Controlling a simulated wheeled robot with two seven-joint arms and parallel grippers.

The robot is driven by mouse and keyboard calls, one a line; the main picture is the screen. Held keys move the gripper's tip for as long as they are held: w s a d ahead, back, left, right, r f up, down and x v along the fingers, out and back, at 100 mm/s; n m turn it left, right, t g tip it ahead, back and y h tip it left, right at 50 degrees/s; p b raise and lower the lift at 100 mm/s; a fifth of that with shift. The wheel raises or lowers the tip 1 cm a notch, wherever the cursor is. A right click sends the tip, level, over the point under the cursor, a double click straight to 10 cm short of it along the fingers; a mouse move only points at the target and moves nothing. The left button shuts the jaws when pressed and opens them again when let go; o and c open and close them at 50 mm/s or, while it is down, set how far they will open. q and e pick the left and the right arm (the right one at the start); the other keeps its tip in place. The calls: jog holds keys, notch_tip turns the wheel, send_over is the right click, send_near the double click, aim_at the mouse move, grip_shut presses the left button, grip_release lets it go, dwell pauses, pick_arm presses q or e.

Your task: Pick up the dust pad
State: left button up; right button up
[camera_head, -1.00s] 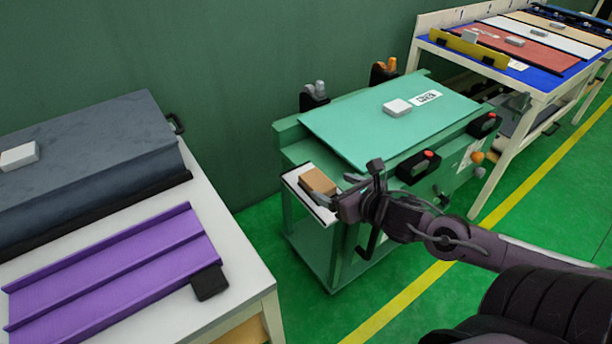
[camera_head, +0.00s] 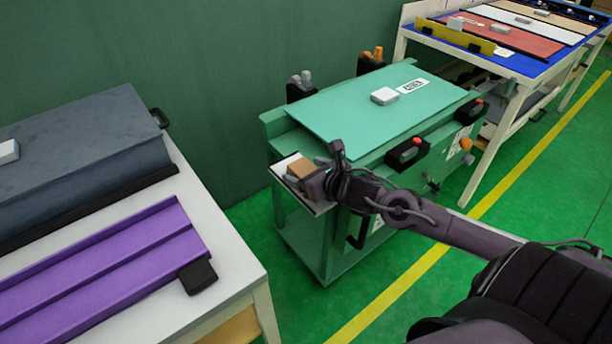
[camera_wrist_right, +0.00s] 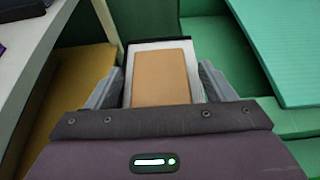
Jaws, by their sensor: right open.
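The dust pad, a tan block (camera_head: 301,168), lies on a small white shelf (camera_head: 321,208) at the left end of the green cart. My right gripper (camera_head: 306,181) is at the pad and partly covers it in the head view. In the right wrist view the pad (camera_wrist_right: 160,77) lies between the two grey fingers of my open right gripper (camera_wrist_right: 160,86), with a gap on each side. The pad's near end is hidden by the gripper body. My left gripper is not in view.
The green cart top (camera_head: 350,115) carries a white block (camera_head: 384,96) and a label. A white table (camera_head: 215,255) with a purple panel (camera_head: 100,260) stands left. A blue-topped table (camera_head: 480,55) stands at the back right. Green floor separates the left table and cart.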

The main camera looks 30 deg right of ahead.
aim_at(306, 170)
jog(key=shift+w, duration=0.1)
jog(key=c, duration=1.1)
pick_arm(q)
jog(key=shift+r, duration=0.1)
pick_arm(e)
jog(key=shift+o, duration=0.2)
